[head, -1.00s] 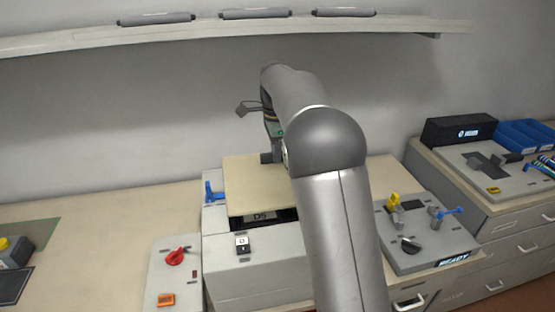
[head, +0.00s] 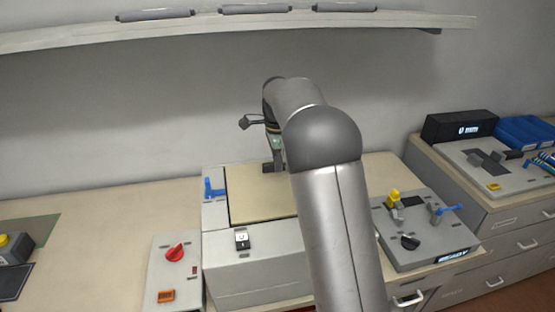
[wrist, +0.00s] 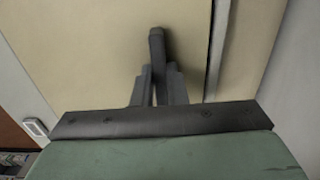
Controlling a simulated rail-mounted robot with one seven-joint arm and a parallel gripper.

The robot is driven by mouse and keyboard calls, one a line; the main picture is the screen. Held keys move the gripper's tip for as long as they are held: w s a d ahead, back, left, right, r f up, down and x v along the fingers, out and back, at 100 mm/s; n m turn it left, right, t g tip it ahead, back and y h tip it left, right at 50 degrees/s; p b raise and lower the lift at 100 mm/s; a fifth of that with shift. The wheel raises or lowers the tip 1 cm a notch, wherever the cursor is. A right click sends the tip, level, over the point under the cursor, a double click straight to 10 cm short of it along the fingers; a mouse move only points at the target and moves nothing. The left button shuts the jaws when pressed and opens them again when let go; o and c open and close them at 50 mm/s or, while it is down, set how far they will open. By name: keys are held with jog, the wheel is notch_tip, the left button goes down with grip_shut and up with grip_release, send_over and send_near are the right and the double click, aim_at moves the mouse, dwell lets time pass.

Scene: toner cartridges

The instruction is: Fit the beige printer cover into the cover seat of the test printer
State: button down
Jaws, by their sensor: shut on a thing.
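The beige printer cover (head: 258,202) lies flat on top of the grey test printer (head: 256,262), within the outline of its top opening. The seat under it is hidden by the cover, and my arm hides the cover's right side in the head view. My gripper (head: 273,167) is at the cover's far part, pointing down. In the wrist view my gripper (wrist: 157,80) is shut on a dark upright handle (wrist: 156,45) on the cover (wrist: 85,45). A narrow dark gap runs along one cover edge in that view.
A blue lever (head: 212,190) stands at the printer's left. A control box with a red knob (head: 174,252) is left of the printer. A grey panel (head: 425,235) with a yellow part stands to the right. A shelf (head: 80,34) with dark cylinders runs above.

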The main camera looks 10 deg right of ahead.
jog(key=c, duration=1.5)
grip_release()
jog(key=shift+o, duration=0.2)
notch_tip(320, 180, up, 13)
jog(key=s+d+n, duration=0.1)
jog(key=s+n, duration=0.4)
jog(key=s, duration=0.4)
jog(key=s+f+n, duration=0.4)
jog(key=s+f, duration=0.1)
jog(key=s, duration=0.4)
jog(key=s+f+n, duration=0.4)
jog(key=s+f, duration=0.1)
jog(key=s, duration=0.5)
jog(key=s+a+f+n, duration=0.1)
jog(key=s+f+n, duration=0.4)
jog(key=s, duration=0.4)
jog(key=shift+s+t, duration=0.35)
jog(key=shift+t, duration=0.05)
jog(key=shift+r, duration=0.1)
